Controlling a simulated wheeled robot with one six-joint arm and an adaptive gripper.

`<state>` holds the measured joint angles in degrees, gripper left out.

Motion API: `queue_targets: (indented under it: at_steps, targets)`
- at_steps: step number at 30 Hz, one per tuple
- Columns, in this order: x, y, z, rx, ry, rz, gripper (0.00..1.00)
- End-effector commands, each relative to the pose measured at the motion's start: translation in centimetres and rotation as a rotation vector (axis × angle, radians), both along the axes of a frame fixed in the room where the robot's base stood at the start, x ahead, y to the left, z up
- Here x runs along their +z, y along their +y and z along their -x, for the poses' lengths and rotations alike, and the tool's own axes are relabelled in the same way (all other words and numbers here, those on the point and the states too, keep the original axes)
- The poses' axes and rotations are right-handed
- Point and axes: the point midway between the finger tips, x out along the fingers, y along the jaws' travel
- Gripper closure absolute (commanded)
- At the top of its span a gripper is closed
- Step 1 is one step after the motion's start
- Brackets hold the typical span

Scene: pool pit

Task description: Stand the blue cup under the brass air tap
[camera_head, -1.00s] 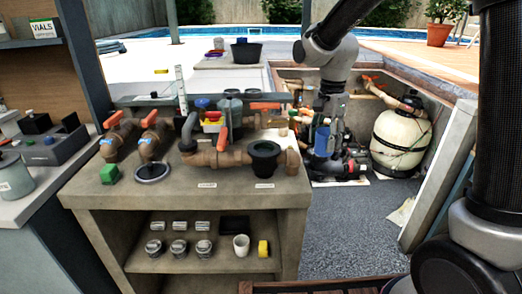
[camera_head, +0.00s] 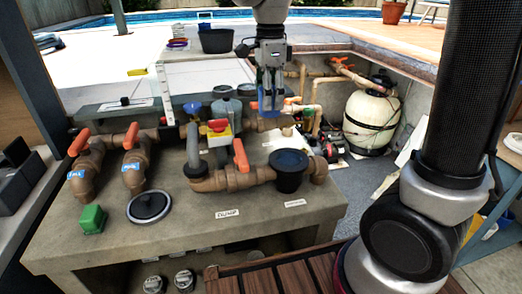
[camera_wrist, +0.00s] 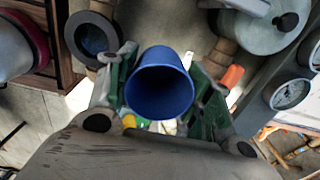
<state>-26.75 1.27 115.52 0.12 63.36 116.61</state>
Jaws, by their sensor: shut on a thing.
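The blue cup (camera_wrist: 160,84) is between the fingers of my gripper (camera_wrist: 160,100) in the wrist view, with its open mouth toward the wrist camera. In the head view my gripper (camera_head: 268,98) points down above the back right part of the bench, shut on the blue cup (camera_head: 266,101). The cup shows only small there, partly covered by the fingers, and looks roughly upright. I cannot pick out the brass air tap with certainty in either view.
Grey tanks (camera_head: 226,106) stand close left of my gripper. A cream tank (camera_head: 370,120) stands in the pit.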

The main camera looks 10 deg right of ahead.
Motion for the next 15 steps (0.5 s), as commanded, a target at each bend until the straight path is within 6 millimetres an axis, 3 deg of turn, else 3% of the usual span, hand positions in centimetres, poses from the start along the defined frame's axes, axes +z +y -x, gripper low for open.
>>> queue_targets:
  at_steps: [5,12,15]
  targets:
    - [-3.1,-0.1,0.2,-0.003,0.006,0.003,0.68]
    - [-10.0,0.0,0.1,-0.002,0.007,0.003,0.68]
    - [-12.1,0.0,0.1,-0.002,0.005,0.002,0.68]
